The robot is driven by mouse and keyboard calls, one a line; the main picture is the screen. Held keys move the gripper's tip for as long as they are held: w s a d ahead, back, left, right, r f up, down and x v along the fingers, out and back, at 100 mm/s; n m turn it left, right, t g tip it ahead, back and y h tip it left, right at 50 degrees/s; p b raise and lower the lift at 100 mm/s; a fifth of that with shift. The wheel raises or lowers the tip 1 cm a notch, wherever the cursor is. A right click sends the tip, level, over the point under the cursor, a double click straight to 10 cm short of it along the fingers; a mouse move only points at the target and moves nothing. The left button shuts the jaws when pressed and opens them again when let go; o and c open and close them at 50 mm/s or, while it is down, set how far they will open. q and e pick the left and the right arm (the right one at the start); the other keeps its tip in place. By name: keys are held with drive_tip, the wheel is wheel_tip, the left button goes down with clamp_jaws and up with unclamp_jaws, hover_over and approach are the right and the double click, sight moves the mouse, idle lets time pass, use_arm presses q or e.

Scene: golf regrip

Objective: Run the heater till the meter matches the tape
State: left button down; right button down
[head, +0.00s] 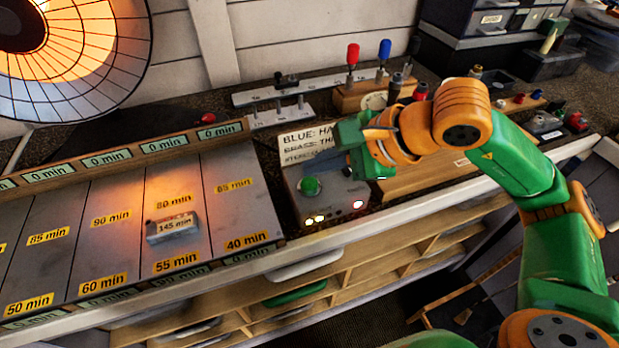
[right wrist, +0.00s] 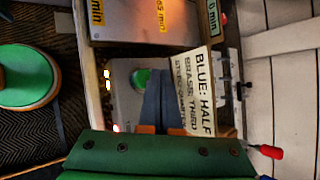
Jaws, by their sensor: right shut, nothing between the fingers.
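The round heater (head: 60,55) glows orange at the upper left of the head view. A small block reading "145 min" (head: 172,227) sits on the grey panel bed, in the strip with yellow "80 min" and "55 min" tapes (head: 174,200). A grey control box (head: 335,205) with a green button (head: 310,186) and small lit lamps stands right of the bed. My right gripper (head: 352,152) is above the box, shut and empty. In the right wrist view its fingers (right wrist: 155,90) overlap the button (right wrist: 141,76); contact cannot be told. My left gripper is out of view.
A card starting "BLUE: HALF" (right wrist: 202,85) lies behind the box. A wooden rack with red and blue handled tools (head: 353,54) stands at the back. More strips carry yellow minute tapes and green "0 min" displays (head: 106,160). Shelves are below the bench.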

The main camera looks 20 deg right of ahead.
sight(317, 184)
wheel_tip(317, 184, up, 5)
drive_tip(key=p, duration=0.3)
drive_tip(key=shift+p, duration=0.4)
